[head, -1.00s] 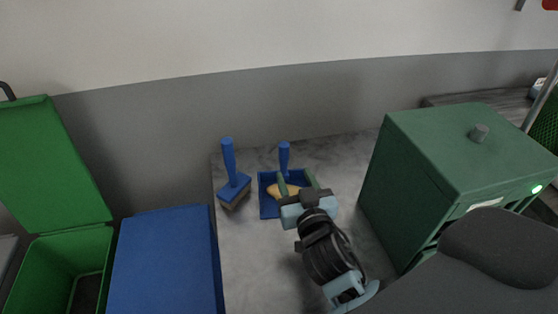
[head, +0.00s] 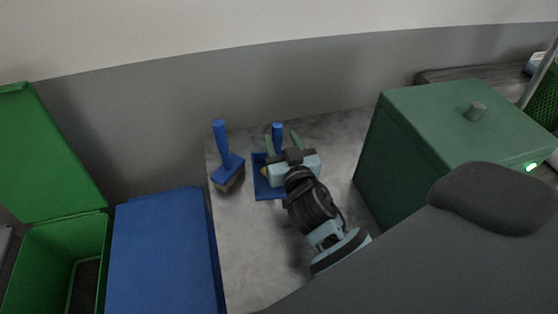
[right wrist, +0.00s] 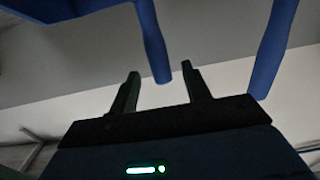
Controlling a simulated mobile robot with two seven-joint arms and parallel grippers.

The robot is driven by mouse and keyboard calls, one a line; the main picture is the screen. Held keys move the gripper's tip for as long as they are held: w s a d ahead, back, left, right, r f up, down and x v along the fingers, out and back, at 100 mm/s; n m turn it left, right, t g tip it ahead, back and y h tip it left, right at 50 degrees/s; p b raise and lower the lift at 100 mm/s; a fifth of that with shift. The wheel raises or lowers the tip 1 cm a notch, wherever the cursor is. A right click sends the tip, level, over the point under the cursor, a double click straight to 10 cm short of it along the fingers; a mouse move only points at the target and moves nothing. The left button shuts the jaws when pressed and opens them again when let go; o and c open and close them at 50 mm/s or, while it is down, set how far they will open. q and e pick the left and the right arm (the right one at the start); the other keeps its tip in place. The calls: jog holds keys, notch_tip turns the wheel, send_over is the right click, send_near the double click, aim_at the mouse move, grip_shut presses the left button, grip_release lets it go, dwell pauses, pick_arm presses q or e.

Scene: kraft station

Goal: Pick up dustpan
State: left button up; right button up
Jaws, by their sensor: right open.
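The blue dustpan (head: 262,188) stands on the grey worktop against the wall, its upright handle (head: 277,129) at the back. My right gripper (head: 281,143) is open above the pan, with a finger on either side of the handle in this view. In the right wrist view, the dustpan handle (right wrist: 152,40) ends between the open fingertips (right wrist: 164,80), and I see no grip on it. The gripper hides much of the pan. A bit of something tan (head: 264,171) shows in it. My left gripper is out of view.
A blue brush (head: 227,168) stands upright left of the dustpan; its handle (right wrist: 273,48) shows in the right wrist view. A green box (head: 430,140) stands to the right. A blue lid (head: 160,250) and an open green bin (head: 50,260) are at left. The front worktop is clear.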

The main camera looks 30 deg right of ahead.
aim_at(279, 136)
jog(key=x, duration=0.4)
jog(key=shift+f, duration=0.15)
grip_shut()
